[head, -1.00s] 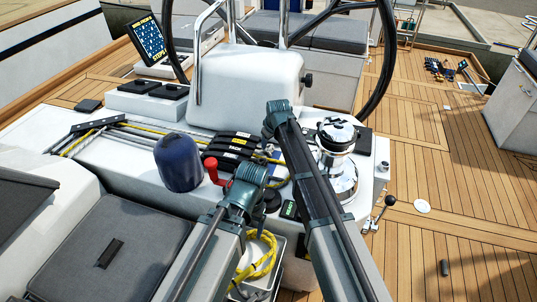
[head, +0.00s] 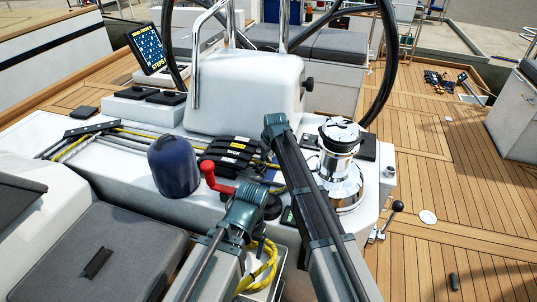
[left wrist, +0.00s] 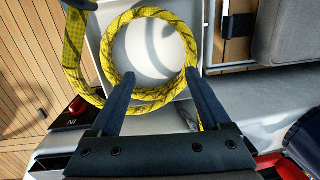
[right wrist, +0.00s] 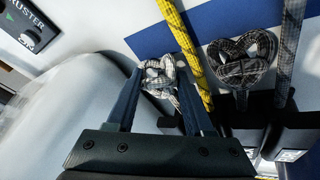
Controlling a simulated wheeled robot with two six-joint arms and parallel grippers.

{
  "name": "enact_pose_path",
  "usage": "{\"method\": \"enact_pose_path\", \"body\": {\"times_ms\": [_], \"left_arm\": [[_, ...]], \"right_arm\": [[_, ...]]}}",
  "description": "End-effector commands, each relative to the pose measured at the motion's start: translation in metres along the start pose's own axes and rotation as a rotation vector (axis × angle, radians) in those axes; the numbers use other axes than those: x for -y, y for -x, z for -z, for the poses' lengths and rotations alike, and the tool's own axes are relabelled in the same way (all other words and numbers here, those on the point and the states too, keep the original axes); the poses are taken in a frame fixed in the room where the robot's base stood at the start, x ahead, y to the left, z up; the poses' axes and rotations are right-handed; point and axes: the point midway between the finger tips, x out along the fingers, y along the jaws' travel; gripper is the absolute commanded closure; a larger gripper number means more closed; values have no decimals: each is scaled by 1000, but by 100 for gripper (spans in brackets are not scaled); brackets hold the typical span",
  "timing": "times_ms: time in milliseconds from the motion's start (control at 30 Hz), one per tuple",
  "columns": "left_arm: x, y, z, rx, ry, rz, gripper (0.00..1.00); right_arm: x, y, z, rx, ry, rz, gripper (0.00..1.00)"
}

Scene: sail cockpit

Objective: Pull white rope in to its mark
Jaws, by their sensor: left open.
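The white rope (right wrist: 160,76), a grey-white bundle, lies between the fingertips of my right gripper (right wrist: 157,70) in the right wrist view. Those fingers are drawn in close on both sides of it. In the head view my right gripper (head: 275,124) is beside the black rope clutches (head: 232,153), and the white rope there is hidden. I cannot see its mark. My left gripper (left wrist: 147,62) is open above a coiled yellow rope (left wrist: 113,75), with no rope pinched between its fingers. In the head view my left gripper (head: 245,195) is near the red handle (head: 211,178).
A chrome winch (head: 340,165) stands right of my right arm. A blue-covered winch (head: 173,165) stands left of the clutches. A black-and-white rope bundle (right wrist: 243,60) and a yellow rope (right wrist: 187,50) lie close to my right gripper. The teak deck at right is mostly clear.

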Motion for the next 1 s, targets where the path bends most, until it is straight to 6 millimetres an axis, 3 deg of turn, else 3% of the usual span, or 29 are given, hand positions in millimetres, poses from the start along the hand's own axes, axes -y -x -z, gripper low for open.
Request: {"method": "enact_pose_path", "body": {"times_ms": [33,200,233,567,800,1000], "left_arm": [[0,0,0,0,0,0,19],[0,0,0,0,0,0,19],[0,0,0,0,0,0,19],[0,0,0,0,0,0,19],[0,0,0,0,0,0,19],[0,0,0,0,0,0,19]], "right_arm": [[0,0,0,0,0,0,68],[0,0,0,0,0,0,98],[0,0,0,0,0,0,100],[-1,0,-2,0,-1,0,100],[-27,12,-43,4,-4,-2,100],[-41,17,-63,5,-1,-2,100]]}}
